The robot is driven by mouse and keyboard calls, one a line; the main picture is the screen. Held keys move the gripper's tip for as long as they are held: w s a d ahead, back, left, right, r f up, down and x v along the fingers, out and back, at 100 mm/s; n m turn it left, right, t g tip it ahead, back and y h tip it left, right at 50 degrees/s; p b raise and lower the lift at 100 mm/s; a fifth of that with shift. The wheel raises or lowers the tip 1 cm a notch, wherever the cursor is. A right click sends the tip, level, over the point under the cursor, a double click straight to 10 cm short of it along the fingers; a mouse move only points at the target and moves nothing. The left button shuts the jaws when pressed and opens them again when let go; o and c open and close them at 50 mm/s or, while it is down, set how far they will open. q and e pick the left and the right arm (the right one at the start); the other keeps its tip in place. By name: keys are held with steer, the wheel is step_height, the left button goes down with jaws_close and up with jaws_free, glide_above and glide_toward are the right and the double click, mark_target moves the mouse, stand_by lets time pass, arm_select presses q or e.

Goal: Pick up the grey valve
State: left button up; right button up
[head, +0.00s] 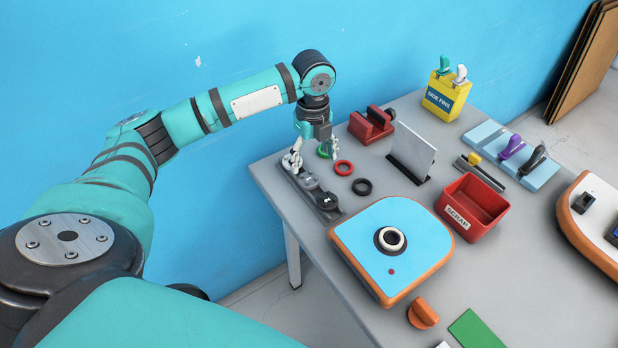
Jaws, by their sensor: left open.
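A grey rack (323,207) lies along the table's left edge and holds several small round pieces. One of them, a grey piece (308,181) that looks like the grey valve, sits in the middle of the rack. A darker piece (327,200) sits at its near end. My left gripper (313,158) points down over the rack's far end, open. One finger is over the rack and the other is beside a green ring (324,151). What lies right under the gripper is partly hidden. My right gripper is not in view.
A red ring (343,167) and a black ring (362,187) lie right of the rack. Behind are a red block (371,125) and an upright panel (413,148). A blue-topped board (372,226), a red box (478,222) and an orange knob (423,314) are nearer.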

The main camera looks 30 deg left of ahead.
mark_target(312, 182)
arm_select(q)
step_height(312, 182, down, 4)
steer(key=shift+w+r, duration=0.1)
steer(key=shift+f+p, duration=0.4)
step_height(312, 182, down, 4)
steer(key=shift+r+p, duration=0.2)
steer(key=shift+p, duration=0.25)
steer(key=shift+f, duration=0.35)
steer(key=c, duration=1.2)
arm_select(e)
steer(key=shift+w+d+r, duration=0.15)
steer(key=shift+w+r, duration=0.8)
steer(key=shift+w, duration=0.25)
